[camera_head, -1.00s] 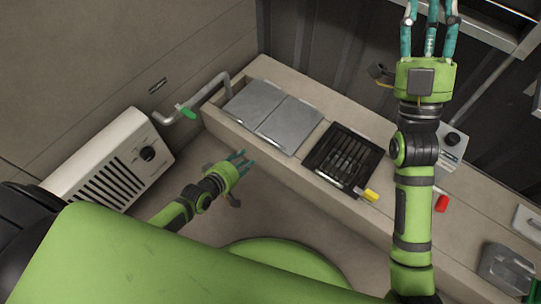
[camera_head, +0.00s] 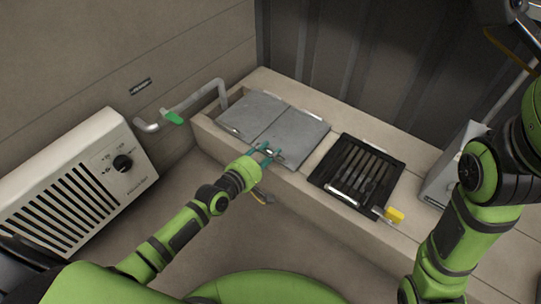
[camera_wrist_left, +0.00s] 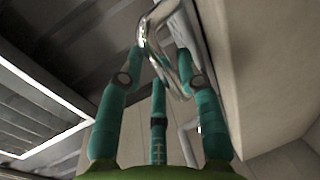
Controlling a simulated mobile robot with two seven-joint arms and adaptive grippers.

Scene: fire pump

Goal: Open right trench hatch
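Two grey trench hatches lie side by side on the raised beige ledge in the head view. The right hatch (camera_head: 303,133) lies flat and closed, with a small metal handle at its near edge. The left hatch (camera_head: 252,113) is also flat. My left gripper (camera_head: 268,152) is at the near edge of the right hatch, its teal fingers apart around the handle. In the left wrist view, the shiny handle (camera_wrist_left: 162,25) is between and just beyond the fingertips of the left gripper (camera_wrist_left: 160,68), which look open. My right arm is at the right; its fingers are out of view.
A pipe with a green lever (camera_head: 172,117) runs along the wall at left. A white heater (camera_head: 80,180) stands at the left. The wall rises behind the ledge (camera_head: 330,107).

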